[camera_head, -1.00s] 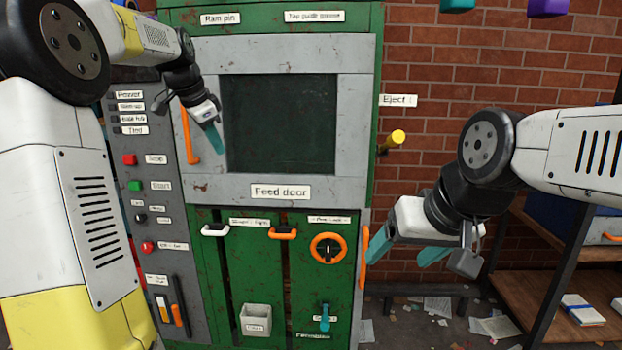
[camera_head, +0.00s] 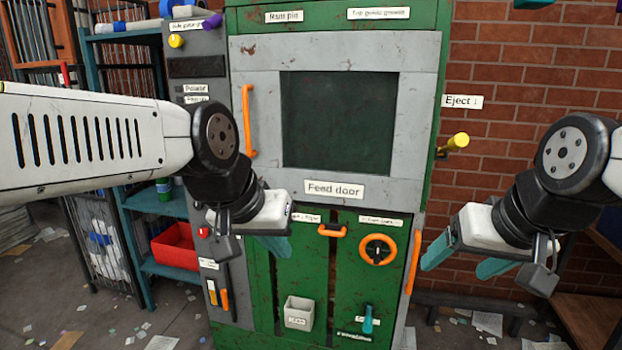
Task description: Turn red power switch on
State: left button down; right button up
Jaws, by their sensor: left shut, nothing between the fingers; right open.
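A small red knob (camera_head: 203,232) shows on the grey control panel (camera_head: 240,272), just below my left forearm and wrist; whether it is the power switch, and its setting, I cannot tell. My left gripper (camera_head: 275,244) is shut and empty, with its teal fingers in front of the green machine, right of the panel. My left arm hides most of the panel's middle. The Power label (camera_head: 203,88) shows above the arm. My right gripper (camera_head: 465,262) is open and empty, right of the machine.
The feed door (camera_head: 340,125) has an orange handle (camera_head: 248,120). Below are an orange wheel (camera_head: 377,249), a teal lever (camera_head: 368,320) and a grey bin (camera_head: 298,312). A yellow-tipped eject lever (camera_head: 458,141) sticks out right. A teal shelf (camera_head: 172,205) with a red bin (camera_head: 175,246) stands left.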

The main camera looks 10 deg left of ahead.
aim_at(202, 232)
jog(key=u, duration=0.9)
